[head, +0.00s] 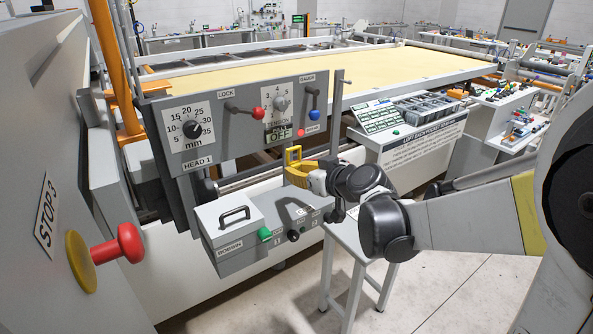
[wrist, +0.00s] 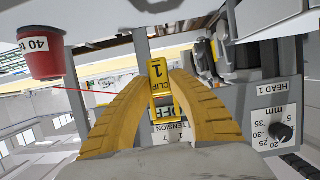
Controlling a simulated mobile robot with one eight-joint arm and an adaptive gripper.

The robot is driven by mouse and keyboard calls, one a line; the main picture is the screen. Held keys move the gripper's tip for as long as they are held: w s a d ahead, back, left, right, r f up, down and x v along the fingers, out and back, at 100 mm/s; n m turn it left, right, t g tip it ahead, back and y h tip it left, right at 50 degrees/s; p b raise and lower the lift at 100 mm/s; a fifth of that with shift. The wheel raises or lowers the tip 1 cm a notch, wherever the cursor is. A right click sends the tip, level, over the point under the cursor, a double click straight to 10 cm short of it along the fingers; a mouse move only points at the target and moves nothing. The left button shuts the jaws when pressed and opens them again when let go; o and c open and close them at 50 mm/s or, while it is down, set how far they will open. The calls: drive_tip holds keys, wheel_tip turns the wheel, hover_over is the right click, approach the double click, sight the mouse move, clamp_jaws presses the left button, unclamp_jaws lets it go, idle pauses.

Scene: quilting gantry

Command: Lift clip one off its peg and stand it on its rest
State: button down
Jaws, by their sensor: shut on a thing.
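Clip one is a yellow clip (head: 293,154) marked "CLIP 1", below the right part of the head 1 panel in the head view. It also shows between my yellow fingers in the wrist view (wrist: 157,70). My gripper (head: 300,174) is shut on the clip, one finger on each side of it. In the wrist view the gripper (wrist: 160,88) comes up from the bottom and hides part of the clip. I cannot make out the peg or the rest with certainty, nor whether the clip still touches a peg.
The grey head 1 panel (head: 235,145) with dials and levers stands behind the gripper. A grey box with a handle (head: 225,220) and knobs lies below. A red stop button (head: 118,245) juts out at left.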

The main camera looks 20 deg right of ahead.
sight(299, 204)
drive_tip(key=f+b, duration=0.5)
drive_tip(key=f, duration=0.1)
drive_tip(key=shift+d+f, duration=0.15)
drive_tip(key=shift+d, duration=0.05)
drive_tip(key=shift+f+b, duration=0.45)
drive_tip(key=shift+f, duration=0.15)
drive_tip(key=c, duration=1.2)
unclamp_jaws()
drive_tip(key=v, duration=1.1)
drive_tip(key=s+a+f+m+g+h, duration=0.1)
drive_tip(key=s+a+f+g+h, duration=0.1)
drive_tip(key=s, duration=0.7)
drive_tip(key=s+a+f+m+g+h, duration=0.1)
drive_tip(key=s+f+g, duration=0.3)
drive_tip(key=s, duration=0.5)
drive_tip(key=shift+a+f+m+h, duration=0.35)
drive_tip(key=shift+f+m+h, duration=0.35)
drive_tip(key=shift+f+m, duration=0.1)
